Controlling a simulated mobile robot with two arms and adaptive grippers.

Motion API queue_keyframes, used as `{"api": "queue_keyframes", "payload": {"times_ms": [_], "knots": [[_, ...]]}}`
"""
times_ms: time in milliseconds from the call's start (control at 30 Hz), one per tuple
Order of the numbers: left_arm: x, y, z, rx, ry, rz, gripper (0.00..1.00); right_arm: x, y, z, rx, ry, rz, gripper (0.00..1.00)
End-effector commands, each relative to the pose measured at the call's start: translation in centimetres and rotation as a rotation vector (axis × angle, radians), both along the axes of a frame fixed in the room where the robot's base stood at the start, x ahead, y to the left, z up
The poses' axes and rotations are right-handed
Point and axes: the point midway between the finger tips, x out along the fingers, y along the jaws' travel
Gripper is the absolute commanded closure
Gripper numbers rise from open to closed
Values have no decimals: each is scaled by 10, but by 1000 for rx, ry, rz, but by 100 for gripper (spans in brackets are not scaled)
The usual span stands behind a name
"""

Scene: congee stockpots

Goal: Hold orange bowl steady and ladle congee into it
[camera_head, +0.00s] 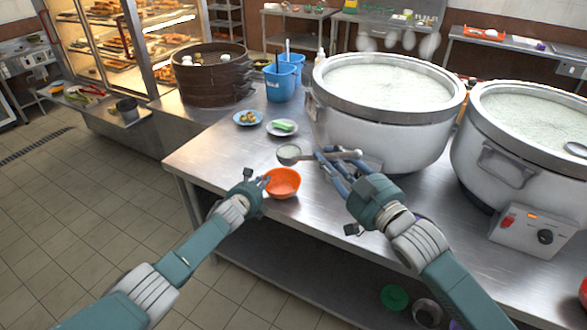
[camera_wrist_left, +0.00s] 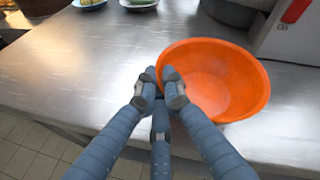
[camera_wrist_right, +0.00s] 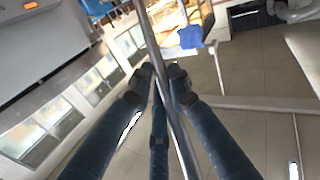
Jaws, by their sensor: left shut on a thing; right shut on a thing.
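The orange bowl (camera_head: 283,182) stands upright near the front edge of the steel table. My left gripper (camera_head: 264,181) is shut on the left part of its rim; the left wrist view shows the fingertips (camera_wrist_left: 160,80) at the rim of the bowl (camera_wrist_left: 215,82), whose inside looks empty. My right gripper (camera_head: 324,160) is shut on the handle of a metal ladle (camera_head: 345,154). The ladle's cup (camera_head: 289,153) is just behind the bowl and holds pale congee. In the right wrist view the handle (camera_wrist_right: 152,45) passes between the fingertips (camera_wrist_right: 165,75). A white stockpot (camera_head: 385,135) full of congee stands behind my right gripper.
A second congee pot (camera_head: 500,155) stands at the right with another ladle (camera_head: 576,149) in it. Two small plates, one with green food (camera_head: 283,127), lie behind the bowl. Blue containers (camera_head: 280,82) and a bamboo steamer (camera_head: 212,75) stand further back. Table left of the bowl is clear.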

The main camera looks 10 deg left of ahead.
Motion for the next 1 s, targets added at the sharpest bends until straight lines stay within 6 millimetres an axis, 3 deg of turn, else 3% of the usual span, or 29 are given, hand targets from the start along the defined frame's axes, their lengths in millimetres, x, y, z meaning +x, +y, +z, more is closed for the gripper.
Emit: {"api": "queue_keyframes", "payload": {"times_ms": [533,1000], "knots": [[0,0,1,0,-1,0,100,18,43,-43,4,-6,-202,100],[0,0,1,0,-1,0,100,18,68,-38,-4,-19,-409,100]]}}
